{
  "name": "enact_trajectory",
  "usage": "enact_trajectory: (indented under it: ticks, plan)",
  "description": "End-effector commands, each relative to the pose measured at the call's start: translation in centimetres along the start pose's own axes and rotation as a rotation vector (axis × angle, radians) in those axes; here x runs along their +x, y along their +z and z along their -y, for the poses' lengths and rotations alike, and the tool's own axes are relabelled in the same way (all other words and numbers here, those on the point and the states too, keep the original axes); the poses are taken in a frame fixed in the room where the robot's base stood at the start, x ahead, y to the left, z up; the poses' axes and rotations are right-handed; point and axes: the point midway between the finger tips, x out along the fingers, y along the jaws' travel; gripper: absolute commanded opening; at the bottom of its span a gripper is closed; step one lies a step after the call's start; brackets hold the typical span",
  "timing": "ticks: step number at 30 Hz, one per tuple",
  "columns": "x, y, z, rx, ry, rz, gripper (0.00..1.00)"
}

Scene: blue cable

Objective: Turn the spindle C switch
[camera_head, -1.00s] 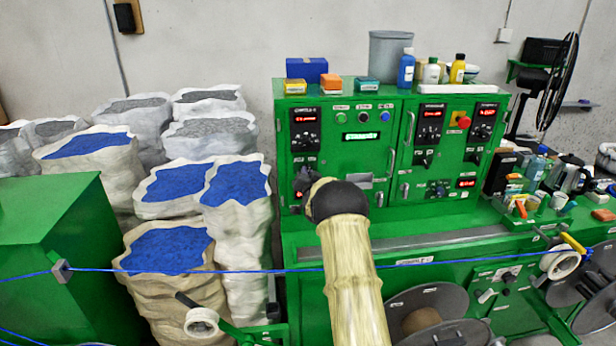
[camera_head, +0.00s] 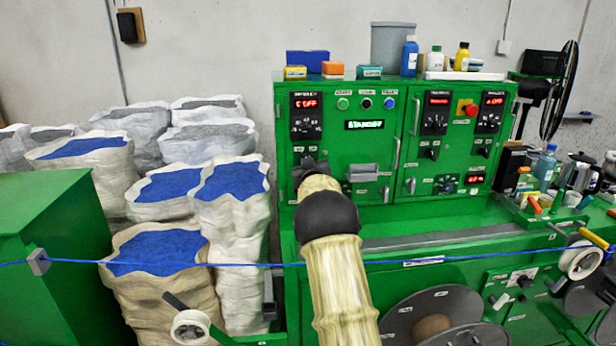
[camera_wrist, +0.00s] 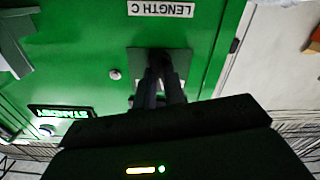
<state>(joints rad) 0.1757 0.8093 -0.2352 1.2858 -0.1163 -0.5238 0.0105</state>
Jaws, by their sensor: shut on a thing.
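A green control panel (camera_head: 345,150) stands at the middle in the head view. My gripper (camera_wrist: 163,82) is at its left part, below a red display (camera_head: 306,102) and black dial. The wrist view is upside down. There my fingers are shut on a small dark switch (camera_wrist: 160,56) over a grey plate (camera_wrist: 138,58); the fingers hide most of it and its angle cannot be told. A "LENGTH C" label (camera_wrist: 161,9) lies beyond the plate. My arm hides the lower left panel in the head view.
A grey handle (camera_head: 396,138) stands out from the panel to the right. A blue cable (camera_head: 230,264) runs across in front of the machine. A "STANDBY" display (camera_head: 364,125) glows green.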

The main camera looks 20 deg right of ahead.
Motion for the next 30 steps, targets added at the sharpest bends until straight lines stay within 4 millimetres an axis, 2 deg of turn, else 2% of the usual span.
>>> enact_trajectory:
  ticks: [1, 12, 28, 29, 30]
  plan:
    - [-0.02, 0.51, 0.24, -0.039, -0.001, -0.001, 0.0]
    - [0.0, 0.24, 0.21, -0.244, -0.001, 0.001, 0.0]
    - [0.01, 0.02, 0.18, -0.28, -0.002, 0.001, 0.0]
    - [0.01, 0.02, 0.19, -0.28, -0.002, 0.001, 0.13]
    - [0.01, 0.02, 0.18, -0.28, -0.001, 0.001, 0.21]
